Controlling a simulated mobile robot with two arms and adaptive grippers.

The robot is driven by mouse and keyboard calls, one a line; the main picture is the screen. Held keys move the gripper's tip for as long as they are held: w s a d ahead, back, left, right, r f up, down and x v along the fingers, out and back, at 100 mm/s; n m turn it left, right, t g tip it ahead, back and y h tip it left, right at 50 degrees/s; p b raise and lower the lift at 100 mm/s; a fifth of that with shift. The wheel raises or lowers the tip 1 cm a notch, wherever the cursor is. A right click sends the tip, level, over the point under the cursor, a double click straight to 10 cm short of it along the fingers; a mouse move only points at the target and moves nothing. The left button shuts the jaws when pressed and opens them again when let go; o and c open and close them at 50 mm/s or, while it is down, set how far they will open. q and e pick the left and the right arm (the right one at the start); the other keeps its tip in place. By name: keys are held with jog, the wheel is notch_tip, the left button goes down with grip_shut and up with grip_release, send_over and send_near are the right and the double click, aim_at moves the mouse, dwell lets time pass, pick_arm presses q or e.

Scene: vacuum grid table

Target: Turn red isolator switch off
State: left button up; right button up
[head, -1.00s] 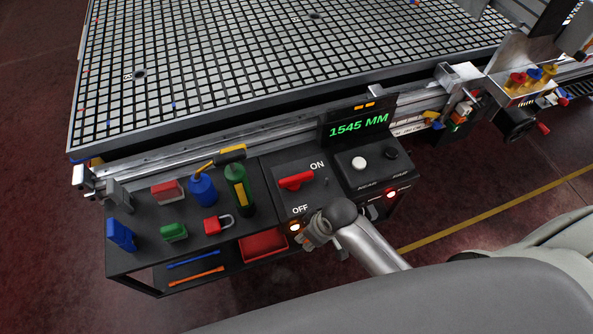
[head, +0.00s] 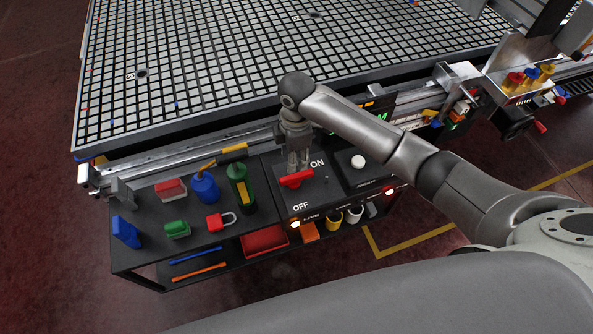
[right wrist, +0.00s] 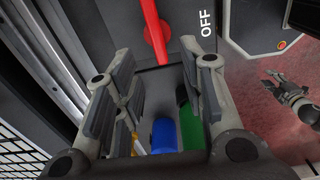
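The red isolator switch (head: 296,179) is a red handle on a dark panel, between the white ON and OFF marks. It lies roughly level, slightly tilted, in the head view. My right gripper (head: 298,164) is just above and behind the handle there. In the right wrist view my right gripper (right wrist: 160,78) is open, with its fingers spread and nothing between them. The red handle (right wrist: 154,32) shows beyond the fingertips; contact cannot be told. My left gripper (right wrist: 292,97) appears small at the right of the wrist view, over the floor; its opening is unclear.
Left of the panel, a dark shelf (head: 150,210) holds a blue bottle (head: 205,187), a green bottle (head: 240,185) and a red padlock (head: 220,222). A white button (head: 358,161) is right of the switch. The grid table (head: 230,70) lies behind.

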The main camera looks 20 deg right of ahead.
aim_at(296, 175)
jog(key=f, duration=0.9)
jog(key=shift+w+d+f+p, duration=0.3)
jog(key=shift+d+f+p, duration=0.05)
jog(key=shift+f+p, duration=0.05)
grip_shut()
